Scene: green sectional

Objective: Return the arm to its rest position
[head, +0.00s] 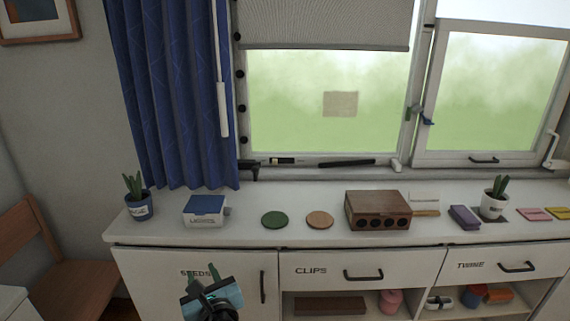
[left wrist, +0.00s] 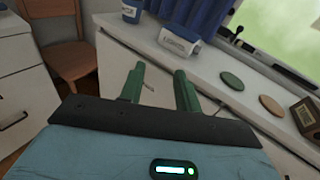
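My left gripper (head: 203,268) is low in the head view, in front of the cabinet door marked SEEDS (head: 150,285). Its two green fingers also show in the left wrist view (left wrist: 160,85). They stand apart with nothing between them, so it is open and empty. It is below and in front of the counter, with no visible contact. My right gripper is in neither view.
The white counter (head: 255,238) holds a potted plant (head: 138,207), a blue-lidded box (head: 204,210), green (head: 275,220) and tan discs (head: 320,219), and a wooden box (head: 378,211). A wooden chair (head: 60,265) stands at left. Drawer handles (head: 363,276) protrude.

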